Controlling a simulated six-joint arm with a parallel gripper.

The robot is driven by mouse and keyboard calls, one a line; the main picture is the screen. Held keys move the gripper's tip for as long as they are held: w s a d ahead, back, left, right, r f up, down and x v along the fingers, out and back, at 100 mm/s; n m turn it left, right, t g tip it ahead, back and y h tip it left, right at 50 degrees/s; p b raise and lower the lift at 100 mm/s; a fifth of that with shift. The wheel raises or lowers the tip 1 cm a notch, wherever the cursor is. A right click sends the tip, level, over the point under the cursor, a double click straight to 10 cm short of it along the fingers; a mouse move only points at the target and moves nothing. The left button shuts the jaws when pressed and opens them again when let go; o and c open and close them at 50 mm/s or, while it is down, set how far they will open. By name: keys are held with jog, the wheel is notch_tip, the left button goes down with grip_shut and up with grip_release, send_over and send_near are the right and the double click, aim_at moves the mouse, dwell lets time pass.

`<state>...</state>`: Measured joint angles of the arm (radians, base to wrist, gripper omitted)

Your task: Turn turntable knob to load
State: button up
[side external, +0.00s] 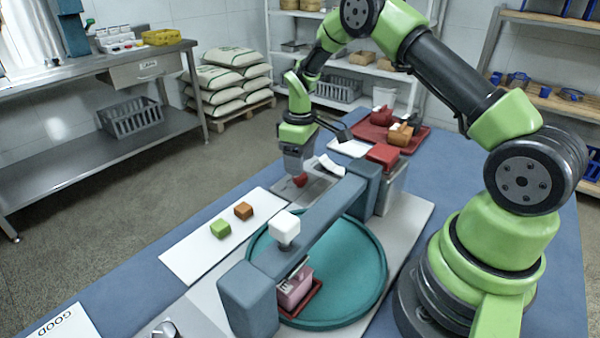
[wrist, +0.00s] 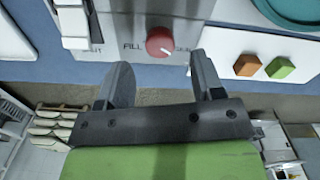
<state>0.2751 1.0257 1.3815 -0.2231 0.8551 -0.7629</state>
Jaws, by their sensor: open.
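A round red knob (wrist: 160,41) with a pale pointer mark sits on a grey panel (wrist: 130,15). The word FILL reads to its left and a partly hidden word to its right. The red knob also shows in the side view (side external: 300,181). My gripper (wrist: 161,62) is open and empty, its fingertips straddling the knob's line but short of it in the wrist view. In the side view my gripper (side external: 294,165) is just above the knob. A metal knob (side external: 165,329) shows at the bottom edge, its label unreadable. The teal turntable (side external: 345,275) lies under a blue-grey bridge.
The bridge (side external: 315,225) carries a white block (side external: 285,226). A pink container (side external: 295,288) stands beneath it. Green (side external: 221,229) and orange (side external: 243,210) cubes sit on a white board (side external: 190,258). A red tray (side external: 375,135) and red-topped box (side external: 383,156) stand behind.

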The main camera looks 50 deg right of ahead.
aim_at(300, 180)
jog(key=shift+f, duration=2.05)
jog(key=c, duration=0.9)
jog(key=m, duration=0.5)
jog(key=shift+m, duration=0.3)
jog(key=m, duration=0.6)
